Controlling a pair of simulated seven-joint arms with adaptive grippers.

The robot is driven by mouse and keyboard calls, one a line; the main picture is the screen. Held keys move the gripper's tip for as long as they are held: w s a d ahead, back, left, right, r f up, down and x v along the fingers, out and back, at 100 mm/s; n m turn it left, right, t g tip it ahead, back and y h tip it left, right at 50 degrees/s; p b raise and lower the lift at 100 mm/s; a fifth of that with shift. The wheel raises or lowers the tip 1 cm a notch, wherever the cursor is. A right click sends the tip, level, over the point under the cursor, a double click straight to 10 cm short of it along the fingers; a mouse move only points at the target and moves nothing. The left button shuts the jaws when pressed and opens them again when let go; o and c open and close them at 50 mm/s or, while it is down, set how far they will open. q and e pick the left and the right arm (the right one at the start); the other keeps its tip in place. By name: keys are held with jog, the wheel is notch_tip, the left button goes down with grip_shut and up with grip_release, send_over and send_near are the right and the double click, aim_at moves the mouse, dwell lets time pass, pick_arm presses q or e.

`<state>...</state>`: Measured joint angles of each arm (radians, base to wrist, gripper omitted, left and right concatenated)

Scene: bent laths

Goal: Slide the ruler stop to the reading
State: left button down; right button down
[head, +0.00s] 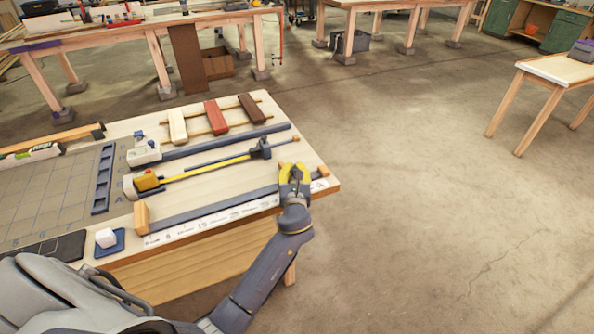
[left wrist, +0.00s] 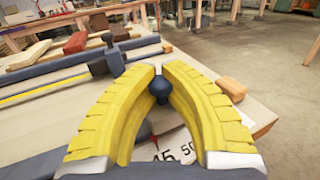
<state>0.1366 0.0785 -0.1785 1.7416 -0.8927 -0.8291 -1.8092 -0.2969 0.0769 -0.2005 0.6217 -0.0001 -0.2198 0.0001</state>
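The ruler is a dark rail (head: 215,207) with a white number strip (head: 205,223) along the table's front edge. Wooden end blocks stand at its left (head: 141,217) and right (head: 323,171). My left gripper (head: 295,176), with yellow fingers, is over the rail near its right end. In the left wrist view, the stop's dark blue round knob (left wrist: 160,89) sits between the fingertips, which look closed on it. A small red mark shows below it, close to the numbers 45 and 50 (left wrist: 187,158). The fingers hide most of the stop. My right gripper is out of view.
Behind the ruler lie a bar clamp with a yellow strip (head: 215,168) and a dark bar (head: 225,141). White, red and brown blocks (head: 213,117) lie further back. A white cube (head: 106,237) sits on a blue pad at left. Open floor lies right.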

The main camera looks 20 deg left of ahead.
pick_arm(q)
jog(key=shift+r, duration=0.35)
jog(key=c, duration=1.6)
grip_release()
jog(key=o, duration=0.4)
jog(key=shift+f, duration=0.2)
jog(key=v, duration=1.2)
jog(key=shift+d, duration=0.1)
